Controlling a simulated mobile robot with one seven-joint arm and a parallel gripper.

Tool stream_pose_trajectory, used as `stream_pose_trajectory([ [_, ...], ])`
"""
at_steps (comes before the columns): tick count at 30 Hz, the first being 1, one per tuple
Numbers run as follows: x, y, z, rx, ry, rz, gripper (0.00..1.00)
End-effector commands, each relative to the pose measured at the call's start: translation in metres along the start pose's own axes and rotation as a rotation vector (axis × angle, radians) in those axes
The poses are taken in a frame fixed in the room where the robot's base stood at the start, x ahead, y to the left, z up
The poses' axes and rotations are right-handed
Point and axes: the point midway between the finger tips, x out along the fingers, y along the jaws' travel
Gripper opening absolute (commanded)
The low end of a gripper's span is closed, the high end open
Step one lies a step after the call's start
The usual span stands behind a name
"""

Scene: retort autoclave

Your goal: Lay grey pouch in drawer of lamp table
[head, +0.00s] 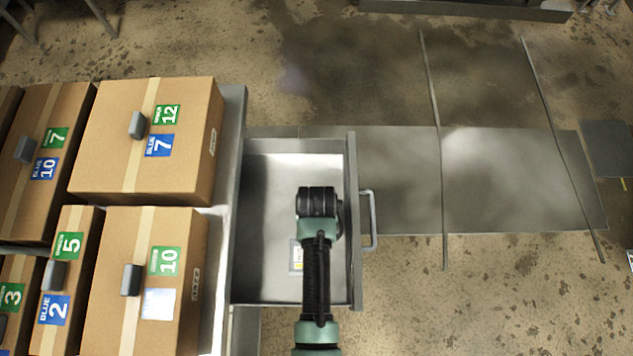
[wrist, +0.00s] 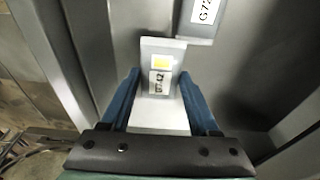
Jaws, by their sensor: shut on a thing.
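In the wrist view my gripper (wrist: 160,78) is shut on the grey pouch (wrist: 159,118), a pale flat thing with a yellow square and a printed label, between its two blue fingers. In the head view the drawer (head: 268,180) stands pulled out, with its bar handle (head: 370,220) on the right. My arm reaches over the drawer and hides my gripper there. A small labelled patch (head: 297,255) shows beside my arm inside the drawer outline; I cannot tell whether it is the held pouch. Whether the pouch touches the drawer floor is unclear.
Another grey piece with a white label (wrist: 205,12) lies just beyond the pouch in the wrist view. Cardboard boxes (head: 150,130) with green and blue labels stand left of the drawer. Much of the visible drawer floor is bare. Flat grey plates (head: 500,190) lie right of the handle.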

Motion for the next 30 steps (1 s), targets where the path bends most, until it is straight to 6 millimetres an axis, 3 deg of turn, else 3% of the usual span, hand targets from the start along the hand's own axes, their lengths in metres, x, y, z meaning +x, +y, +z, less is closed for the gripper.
stream_pose_trajectory([
  [19,0.011,0.0,0.001,0.0,0.002,0.0,0.0],
  [20,0.011,0.0,0.001,0.0,0.001,0.0,0.67],
  [24,0.011,0.0,0.002,0.0,0.001,0.0,0.91],
  [30,0.011,0.0,0.002,0.0,0.0,0.0,0.91],
])
